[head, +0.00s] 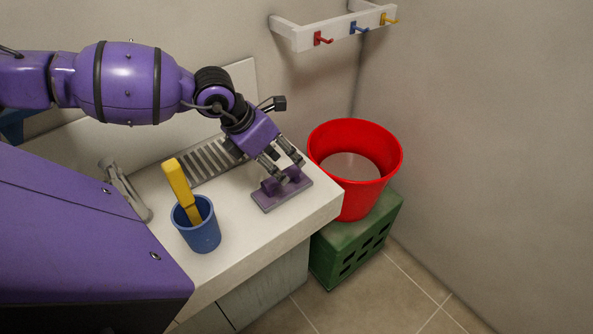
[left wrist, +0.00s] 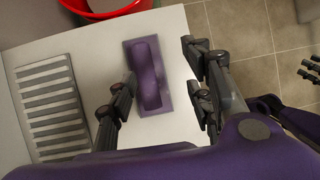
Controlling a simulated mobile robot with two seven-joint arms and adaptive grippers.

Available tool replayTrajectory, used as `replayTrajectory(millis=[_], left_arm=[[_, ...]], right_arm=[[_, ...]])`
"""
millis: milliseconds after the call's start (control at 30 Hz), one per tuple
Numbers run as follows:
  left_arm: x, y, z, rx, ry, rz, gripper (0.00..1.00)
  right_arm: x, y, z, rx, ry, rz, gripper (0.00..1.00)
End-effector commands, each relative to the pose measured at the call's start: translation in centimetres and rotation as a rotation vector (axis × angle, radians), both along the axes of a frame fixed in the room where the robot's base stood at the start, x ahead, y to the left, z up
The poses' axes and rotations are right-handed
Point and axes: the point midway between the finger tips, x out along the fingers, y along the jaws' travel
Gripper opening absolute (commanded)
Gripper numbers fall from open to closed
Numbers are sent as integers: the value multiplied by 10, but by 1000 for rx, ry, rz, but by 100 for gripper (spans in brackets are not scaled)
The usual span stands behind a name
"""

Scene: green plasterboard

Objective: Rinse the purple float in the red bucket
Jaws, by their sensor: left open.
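The purple float (head: 286,197) lies on the white counter near its right edge, handle up; it also shows in the left wrist view (left wrist: 148,75). My left gripper (head: 283,170) is open just above the float. In the left wrist view its fingers (left wrist: 160,68) are spread with the float's handle seen between them, and the gripper holds nothing. The red bucket (head: 362,204) stands to the right of the counter, with greyish content, apparently water, inside. Dark fingers, apparently my right gripper's (left wrist: 309,76), show at the right edge of the left wrist view; their opening is unclear.
The bucket rests on a green crate (head: 335,262). A blue cup (head: 201,237) with a yellow-handled tool (head: 179,186) stands on the counter (head: 255,240) at front left. A grey slatted grate (head: 205,163) lies behind. A rack with coloured hooks (head: 345,30) hangs on the wall.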

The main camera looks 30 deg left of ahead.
Motion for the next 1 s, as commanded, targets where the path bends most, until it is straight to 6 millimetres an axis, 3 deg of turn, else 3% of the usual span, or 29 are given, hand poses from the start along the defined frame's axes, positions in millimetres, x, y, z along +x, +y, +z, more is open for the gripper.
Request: replayTrajectory(millis=[100,167,733,1000], left_arm=[[-6,23,-11,116,22,6,47],[-7,28,-14,136,34,17,47],[16,15,-78,129,42,28,47],[18,14,-85,128,41,28,47]], right_arm=[[1,0,1,0,-4,0,40],[2,0,2,1,-6,-1,40],[3,2,4,5,-8,-2,40],[3,4,4,9,-7,-5,40]])
